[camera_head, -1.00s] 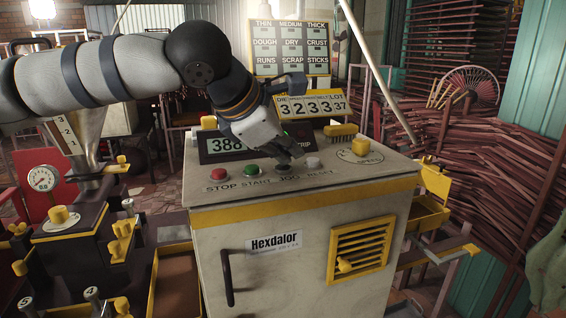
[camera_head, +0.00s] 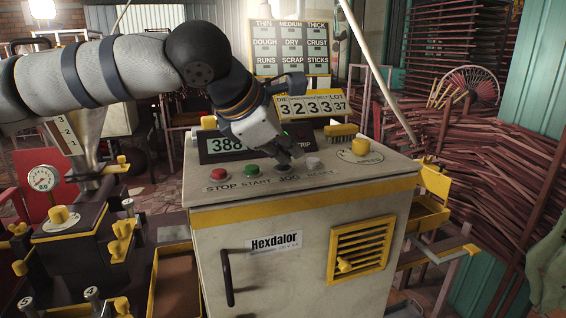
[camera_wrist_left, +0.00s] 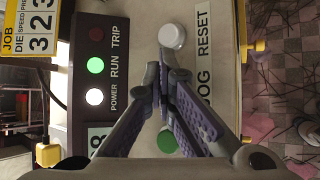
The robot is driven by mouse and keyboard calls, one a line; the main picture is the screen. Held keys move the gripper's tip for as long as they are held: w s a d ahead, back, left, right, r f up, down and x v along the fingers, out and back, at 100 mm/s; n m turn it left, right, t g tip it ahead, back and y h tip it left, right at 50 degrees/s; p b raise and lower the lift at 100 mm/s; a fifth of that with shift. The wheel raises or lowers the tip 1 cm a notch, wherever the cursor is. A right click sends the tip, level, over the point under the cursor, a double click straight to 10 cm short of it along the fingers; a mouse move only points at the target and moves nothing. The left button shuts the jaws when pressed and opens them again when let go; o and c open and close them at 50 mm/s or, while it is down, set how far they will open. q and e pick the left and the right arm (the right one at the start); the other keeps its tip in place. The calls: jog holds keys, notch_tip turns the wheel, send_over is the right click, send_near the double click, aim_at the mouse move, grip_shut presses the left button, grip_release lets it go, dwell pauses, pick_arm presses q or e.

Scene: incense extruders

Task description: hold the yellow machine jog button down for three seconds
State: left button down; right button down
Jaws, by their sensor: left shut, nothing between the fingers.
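The machine is a cream cabinet (camera_head: 300,235) with a yellow band and a row of buttons on its sloped top. The labels read STOP, START, JOG and RESET. My left gripper (camera_head: 284,160) is shut and empty, pointing down at the JOG position. It hides the jog button in the head view, so I cannot tell whether the button is pressed. In the left wrist view the closed fingers (camera_wrist_left: 165,80) also cover the spot beside the JOG label. The red stop button (camera_head: 219,174), green start button (camera_head: 250,170) and white reset button (camera_head: 312,163) show around it. My right gripper is not in view.
A display reading 388 (camera_head: 228,145) stands behind the buttons. A yellow SPEED knob (camera_head: 360,146) and a brush-like yellow piece (camera_head: 340,132) are to the right. The wrist view shows the RUN light (camera_wrist_left: 96,65) and POWER light (camera_wrist_left: 94,97) lit, TRIP dark.

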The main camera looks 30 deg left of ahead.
aim_at(286, 168)
pick_arm(q)
jog(key=shift+r, duration=0.95)
notch_tip(286, 168, up, 5)
dwell(0.4)
jog(key=shift+f, duration=0.1)
